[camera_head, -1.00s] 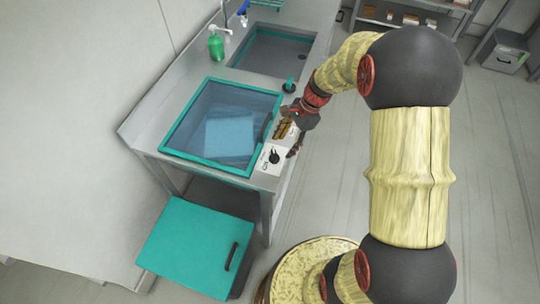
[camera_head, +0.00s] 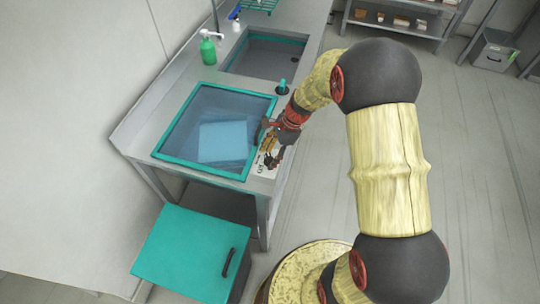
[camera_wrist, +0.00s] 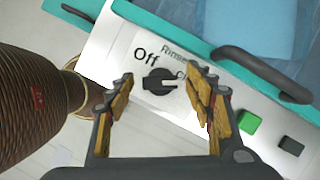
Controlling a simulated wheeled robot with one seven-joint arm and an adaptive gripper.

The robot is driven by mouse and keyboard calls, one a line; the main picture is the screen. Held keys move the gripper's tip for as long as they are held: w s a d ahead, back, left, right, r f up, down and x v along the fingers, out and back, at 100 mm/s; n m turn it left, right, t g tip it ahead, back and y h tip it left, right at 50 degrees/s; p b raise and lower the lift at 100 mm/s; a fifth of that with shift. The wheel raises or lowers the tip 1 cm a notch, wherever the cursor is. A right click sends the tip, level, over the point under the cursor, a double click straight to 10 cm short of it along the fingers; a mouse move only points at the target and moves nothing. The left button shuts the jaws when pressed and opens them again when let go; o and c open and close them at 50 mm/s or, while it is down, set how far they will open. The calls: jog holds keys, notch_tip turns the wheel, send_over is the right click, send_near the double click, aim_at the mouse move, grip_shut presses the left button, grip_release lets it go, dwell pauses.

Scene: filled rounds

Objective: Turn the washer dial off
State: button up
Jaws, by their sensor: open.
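The washer (camera_head: 166,157) has a teal-framed glass lid in the head view. Its black dial (camera_wrist: 158,82) shows in the wrist view on a white panel (camera_wrist: 112,47) printed "Off" and "Rinse", with a third label partly hidden by a finger. The white mark on the dial points right, away from "Off". My gripper (camera_wrist: 165,110) is open, with its yellow-padded fingers on either side of the dial in the picture. I cannot tell whether they touch it. In the head view my gripper (camera_head: 272,148) covers the dial.
A black lid handle (camera_wrist: 262,72), a green button (camera_wrist: 249,122) and a dark button (camera_wrist: 291,146) lie right of the dial. A sink (camera_head: 265,60) and green soap bottle (camera_head: 208,50) stand behind the washer. A teal-topped cabinet (camera_head: 185,255) is in front.

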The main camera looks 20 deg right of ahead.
jog(key=c, duration=0.3)
jog(key=c, duration=0.8)
jog(key=shift+c, duration=0.3)
